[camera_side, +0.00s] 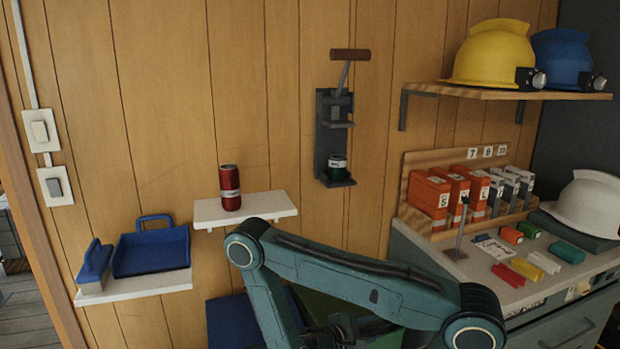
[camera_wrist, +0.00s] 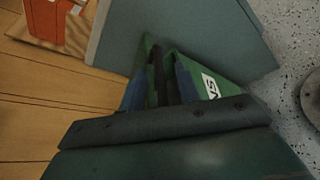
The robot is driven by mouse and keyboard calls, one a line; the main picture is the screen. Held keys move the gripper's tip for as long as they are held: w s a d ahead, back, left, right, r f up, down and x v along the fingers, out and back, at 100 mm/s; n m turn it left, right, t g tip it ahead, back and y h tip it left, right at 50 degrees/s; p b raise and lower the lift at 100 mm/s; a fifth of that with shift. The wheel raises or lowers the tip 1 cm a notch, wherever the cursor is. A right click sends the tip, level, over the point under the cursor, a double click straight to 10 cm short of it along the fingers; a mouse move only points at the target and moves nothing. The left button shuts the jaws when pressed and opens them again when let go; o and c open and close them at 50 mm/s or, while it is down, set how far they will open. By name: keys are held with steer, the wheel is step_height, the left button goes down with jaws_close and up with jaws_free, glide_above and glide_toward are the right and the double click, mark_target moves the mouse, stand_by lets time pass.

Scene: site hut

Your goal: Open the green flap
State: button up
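A green panel (camera_side: 330,304) shows at the bottom of the side view, partly behind my arm, beside a blue panel (camera_side: 234,322). In the wrist view a green surface (camera_wrist: 205,70) with a white label, only partly readable, lies just beyond my gripper (camera_wrist: 158,82). Narrow dark and blue parts stand close to the green edges there. I cannot tell whether the gripper touches the green flap, or how far the flap stands open. In the side view the gripper end is low, mostly hidden by my arm and the frame edge.
A white shelf (camera_side: 212,210) with a red can (camera_side: 230,188) is above the green panel. A grey counter (camera_side: 452,262) with binders (camera_side: 430,196) and small blocks stands to the right.

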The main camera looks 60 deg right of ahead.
steer(key=shift+x, duration=1.2)
steer(key=shift+c, duration=0.4)
jaws_close()
